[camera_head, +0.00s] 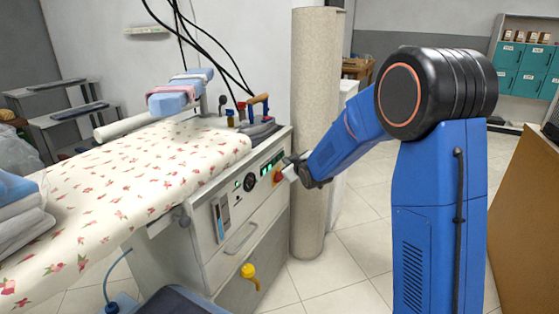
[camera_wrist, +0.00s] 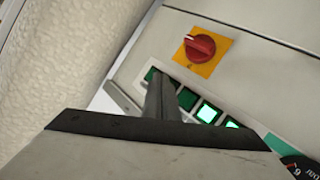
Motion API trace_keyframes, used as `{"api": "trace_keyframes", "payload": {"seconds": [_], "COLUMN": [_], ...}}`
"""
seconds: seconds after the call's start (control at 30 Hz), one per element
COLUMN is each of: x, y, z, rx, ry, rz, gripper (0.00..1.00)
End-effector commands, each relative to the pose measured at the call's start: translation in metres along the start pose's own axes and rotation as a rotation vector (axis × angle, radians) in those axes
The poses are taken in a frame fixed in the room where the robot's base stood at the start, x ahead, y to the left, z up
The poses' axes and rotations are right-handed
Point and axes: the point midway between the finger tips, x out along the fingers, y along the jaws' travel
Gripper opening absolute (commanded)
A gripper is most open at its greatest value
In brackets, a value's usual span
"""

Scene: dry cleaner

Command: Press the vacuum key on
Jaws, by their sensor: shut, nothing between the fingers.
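A row of square keys (camera_wrist: 208,112) sits on the ironing table's front control panel (camera_head: 250,178). In the wrist view two keys to the right glow bright green. Two keys nearer my fingers are darker green. No label is legible, so I cannot tell which is the vacuum key. My gripper (camera_wrist: 160,82) is shut and empty, its fingertips over the dark end of the row. Whether they touch a key I cannot tell, and they hide part of the row. In the head view my gripper (camera_head: 285,170) is at the panel's right end.
A red rotary knob on a yellow plate (camera_wrist: 200,48) is close to the keys. A black dial (camera_head: 249,182) and yellow handle (camera_head: 249,272) are on the cabinet front. A beige column (camera_head: 312,130) stands just behind. Tiled floor is open at centre.

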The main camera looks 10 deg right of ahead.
Motion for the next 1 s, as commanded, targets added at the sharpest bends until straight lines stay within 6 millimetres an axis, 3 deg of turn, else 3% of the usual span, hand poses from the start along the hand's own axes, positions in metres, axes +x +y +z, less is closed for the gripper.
{"api": "trace_keyframes", "payload": {"seconds": [1.0], "x": [0.0051], "y": [-0.0037], "z": [-0.0041], "rx": [0.0], "ry": [0.0], "rz": [0.0], "gripper": [0.0]}}
